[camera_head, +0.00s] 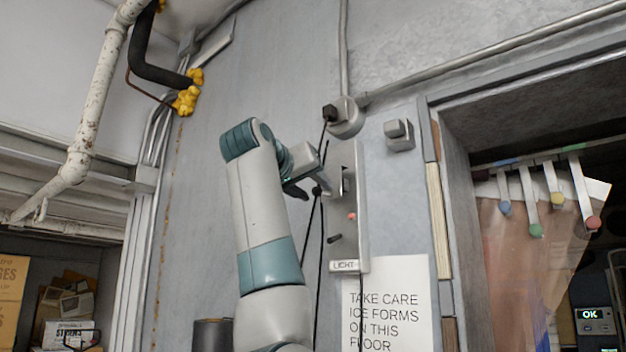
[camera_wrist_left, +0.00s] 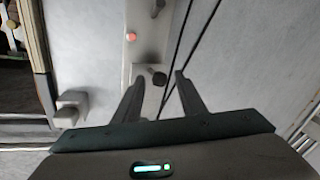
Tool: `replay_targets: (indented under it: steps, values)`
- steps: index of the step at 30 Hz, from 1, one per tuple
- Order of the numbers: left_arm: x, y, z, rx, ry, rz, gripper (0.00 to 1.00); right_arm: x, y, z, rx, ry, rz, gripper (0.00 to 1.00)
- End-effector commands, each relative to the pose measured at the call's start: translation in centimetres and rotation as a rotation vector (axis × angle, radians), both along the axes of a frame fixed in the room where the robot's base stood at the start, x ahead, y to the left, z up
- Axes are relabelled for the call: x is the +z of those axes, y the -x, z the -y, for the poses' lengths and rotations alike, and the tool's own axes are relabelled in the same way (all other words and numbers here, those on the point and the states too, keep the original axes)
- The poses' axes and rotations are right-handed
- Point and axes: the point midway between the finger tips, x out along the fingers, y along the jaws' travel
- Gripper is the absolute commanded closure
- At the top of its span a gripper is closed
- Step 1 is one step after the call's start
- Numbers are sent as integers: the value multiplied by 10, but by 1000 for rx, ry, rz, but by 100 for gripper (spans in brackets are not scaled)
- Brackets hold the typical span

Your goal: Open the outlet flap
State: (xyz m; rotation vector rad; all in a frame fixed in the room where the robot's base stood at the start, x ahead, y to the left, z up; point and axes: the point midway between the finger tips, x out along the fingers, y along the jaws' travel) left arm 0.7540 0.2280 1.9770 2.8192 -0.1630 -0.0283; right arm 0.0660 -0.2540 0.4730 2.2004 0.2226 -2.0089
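No part is labelled as the outlet flap. A small grey square box with a raised front (camera_head: 398,135) on the wall, right of the round fitting, may be it; its flap looks closed. It also seems to show in the wrist view as a grey block (camera_wrist_left: 70,106). My left gripper (camera_head: 308,186) is left of and below that box, apart from it, beside a grey switch panel (camera_head: 347,250). In the wrist view my left gripper (camera_wrist_left: 158,97) is open, with a dark round knob (camera_wrist_left: 157,77) between or just beyond its fingertips; contact cannot be told. My right gripper is not in view.
The panel has a red button (camera_head: 351,216), a dark toggle (camera_head: 334,238) and a LIGHT label. Black cables hang close by the gripper. A round fitting (camera_head: 345,117) holds a black plug. A doorway with strip curtains (camera_head: 530,260) opens at right; a warning sign (camera_head: 388,305) hangs below.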

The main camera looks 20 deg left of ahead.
Motion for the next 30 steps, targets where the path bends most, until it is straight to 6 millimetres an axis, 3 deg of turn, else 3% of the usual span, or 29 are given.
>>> replay_targets:
  steps: [12,17,25,30]
  values:
    - [0,-5,1,0,0,1,62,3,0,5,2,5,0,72]
    - [0,-5,1,0,0,1,98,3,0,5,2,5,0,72]
    - [0,-3,-2,-2,0,2,100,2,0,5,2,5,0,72]
    - [-2,7,-16,-14,0,2,100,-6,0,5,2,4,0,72]
